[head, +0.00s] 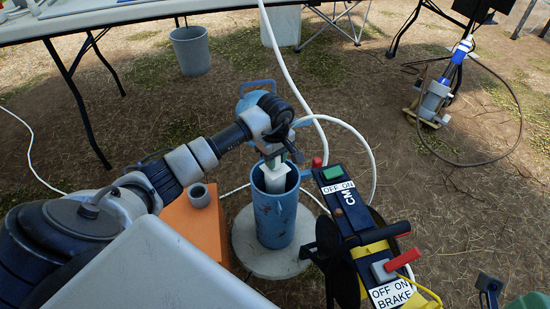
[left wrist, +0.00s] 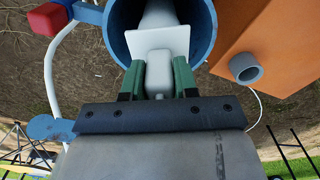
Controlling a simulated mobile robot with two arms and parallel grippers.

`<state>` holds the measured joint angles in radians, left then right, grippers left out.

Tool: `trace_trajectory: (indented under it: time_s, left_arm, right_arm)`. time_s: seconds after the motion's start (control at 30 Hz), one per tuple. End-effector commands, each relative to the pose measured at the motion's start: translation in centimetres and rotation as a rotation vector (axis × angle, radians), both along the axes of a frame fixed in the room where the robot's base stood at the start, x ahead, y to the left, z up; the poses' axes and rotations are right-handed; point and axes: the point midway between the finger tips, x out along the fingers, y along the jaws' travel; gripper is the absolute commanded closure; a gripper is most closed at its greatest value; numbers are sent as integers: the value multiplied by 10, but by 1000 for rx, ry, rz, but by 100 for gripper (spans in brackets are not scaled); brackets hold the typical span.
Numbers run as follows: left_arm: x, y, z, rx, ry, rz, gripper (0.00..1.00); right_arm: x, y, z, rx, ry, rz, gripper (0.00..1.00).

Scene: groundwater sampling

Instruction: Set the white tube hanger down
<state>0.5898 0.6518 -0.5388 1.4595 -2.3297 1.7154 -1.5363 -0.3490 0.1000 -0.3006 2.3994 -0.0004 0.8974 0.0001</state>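The white tube hanger (head: 274,178) is at the mouth of the upright blue pipe (head: 275,218), its lower part inside the opening. In the left wrist view the hanger shows a square white plate (left wrist: 158,43) and a small grip block (left wrist: 158,73). My left gripper (head: 283,157) is above the pipe. Its green fingers (left wrist: 158,80) are on both sides of the grip block and appear closed on it. Whether the hanger rests on anything inside the pipe is hidden. I do not make out my right gripper.
The pipe stands on a round concrete pad (head: 258,255). An orange box (head: 192,228) with a grey ring (head: 200,195) is left of it. A reel with a black and yellow control panel (head: 345,210) stands close on the right. A white hose (head: 373,165) loops behind the pipe.

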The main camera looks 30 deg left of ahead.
Motion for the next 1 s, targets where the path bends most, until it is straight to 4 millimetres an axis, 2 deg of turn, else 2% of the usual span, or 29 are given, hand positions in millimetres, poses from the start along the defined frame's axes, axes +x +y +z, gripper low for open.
trace_trajectory:
  time_s: [0.03,0.13,0.47,0.67,0.87,1.0]
  left_arm:
    - [0,0,0,0,0,0,63]
    - [0,0,0,0,0,0,48]
    - [0,0,4,-1,-1,0,47]
    - [1,1,35,3,-3,-1,47]
    - [1,1,85,3,-4,0,47]
    - [0,0,98,1,-1,0,47]
  right_arm:
    - [0,0,1,0,-2,0,43]
    - [0,0,2,0,-6,0,43]
    - [0,0,6,0,-11,0,43]
    - [-1,0,18,2,-5,0,43]
    - [-1,0,37,1,3,0,43]
    - [23,4,30,-54,172,-12,43]
